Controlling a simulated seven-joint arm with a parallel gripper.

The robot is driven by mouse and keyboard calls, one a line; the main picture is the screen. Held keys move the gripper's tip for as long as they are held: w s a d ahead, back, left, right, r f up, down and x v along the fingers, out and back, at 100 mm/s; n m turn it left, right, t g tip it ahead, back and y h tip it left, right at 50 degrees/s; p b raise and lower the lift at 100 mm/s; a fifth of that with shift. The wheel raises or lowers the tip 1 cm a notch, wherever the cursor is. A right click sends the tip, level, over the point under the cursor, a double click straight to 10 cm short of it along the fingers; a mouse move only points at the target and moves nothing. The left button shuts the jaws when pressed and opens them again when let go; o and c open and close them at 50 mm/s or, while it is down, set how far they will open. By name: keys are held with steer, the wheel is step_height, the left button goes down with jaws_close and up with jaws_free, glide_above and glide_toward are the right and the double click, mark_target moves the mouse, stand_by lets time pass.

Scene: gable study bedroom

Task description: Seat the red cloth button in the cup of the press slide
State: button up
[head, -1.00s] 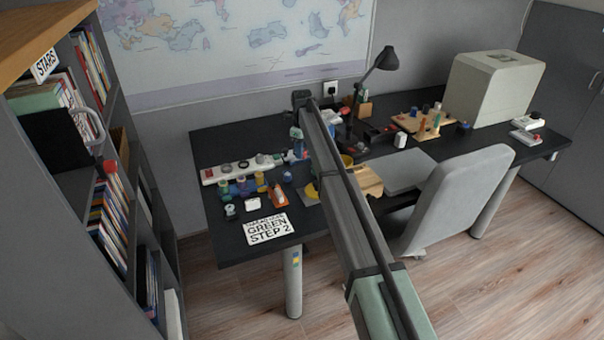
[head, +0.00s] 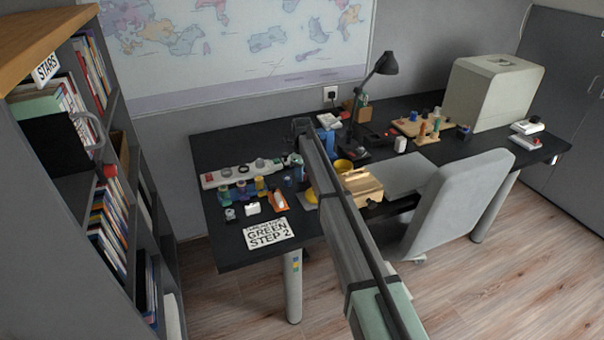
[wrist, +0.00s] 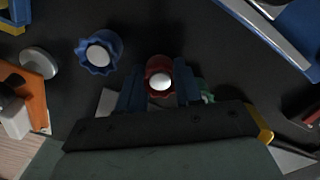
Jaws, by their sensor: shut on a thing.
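In the wrist view the red cloth button (wrist: 159,72), a round red piece with a pale shiny centre, sits between the two blue fingers of my gripper (wrist: 160,88). The fingers are shut on it, and dark desk surface shows around it. In the head view my arm reaches over the desk and its end is near the back left; the button cannot be made out there. I cannot surely tell the press slide or its cup. A blue body with a pale metal strip (wrist: 268,28) is at the upper right of the wrist view, apart from the button.
A blue scalloped piece with a white top (wrist: 98,54) stands left of my gripper. An orange piece (wrist: 36,88) is farther left. In the head view a pale strip with round fittings (head: 236,172) lies at the back left, and a sign (head: 268,233) is at the front edge.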

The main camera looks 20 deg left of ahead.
steer(key=shift+f, duration=0.1)
steer(key=o, duration=1)
step_height(320, 180, up, 13)
steer(key=shift+d+f, duration=0.1)
steer(key=shift+o, duration=0.6)
steer(key=shift+r, duration=0.45)
